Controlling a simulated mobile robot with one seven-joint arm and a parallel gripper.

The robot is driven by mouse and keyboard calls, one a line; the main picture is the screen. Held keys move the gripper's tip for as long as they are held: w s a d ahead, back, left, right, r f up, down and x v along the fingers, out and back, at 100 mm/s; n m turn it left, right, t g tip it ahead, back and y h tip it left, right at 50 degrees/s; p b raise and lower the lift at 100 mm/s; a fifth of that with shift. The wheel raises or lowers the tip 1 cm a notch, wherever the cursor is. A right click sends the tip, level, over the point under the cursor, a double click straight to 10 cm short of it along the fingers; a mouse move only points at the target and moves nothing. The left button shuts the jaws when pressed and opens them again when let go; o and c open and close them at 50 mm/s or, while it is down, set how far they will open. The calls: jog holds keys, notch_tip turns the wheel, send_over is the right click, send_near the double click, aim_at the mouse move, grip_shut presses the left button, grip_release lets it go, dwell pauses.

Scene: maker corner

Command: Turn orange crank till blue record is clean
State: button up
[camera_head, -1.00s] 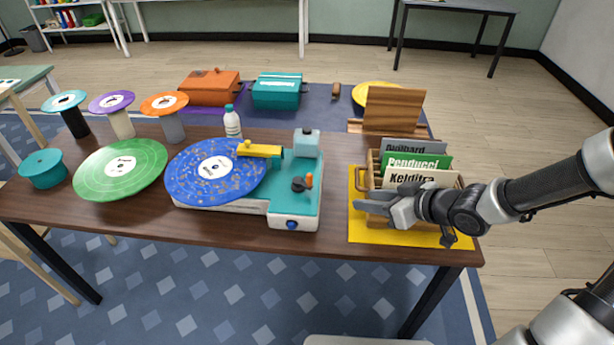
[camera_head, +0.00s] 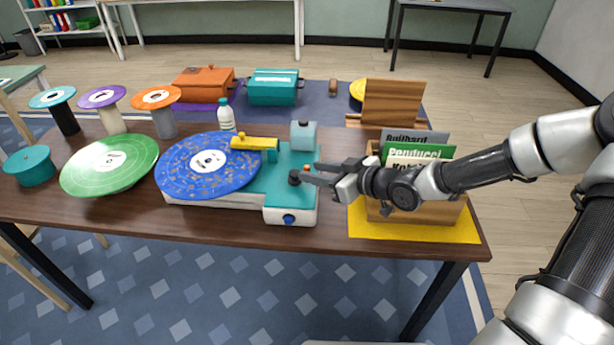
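The blue record (camera_head: 185,175) lies on the teal and white record machine (camera_head: 283,190). Brownish specks are spread over its surface, and a yellow arm (camera_head: 250,143) reaches over its edge. The orange crank (camera_head: 307,168) is on the machine's right side, with a dark hub (camera_head: 294,177). My gripper (camera_head: 310,174) is at the crank, its fingertips around or right beside the orange knob. The fingers partly hide the knob, and I cannot tell whether they touch it or how far apart they are.
A wooden crate (camera_head: 425,212) of record sleeves stands on a yellow mat (camera_head: 440,233) under my arm. A green record (camera_head: 85,170) lies at the left of the table. A white bottle (camera_head: 226,118) stands behind the machine. The front table edge is clear.

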aim_at(309, 171)
jog(key=shift+b+x, duration=0.35)
jog(key=shift+x, duration=1.45)
grip_shut()
jog(key=shift+s+f+b, duration=0.1)
jog(key=shift+f+b, duration=0.05)
jog(key=shift+b, duration=0.4)
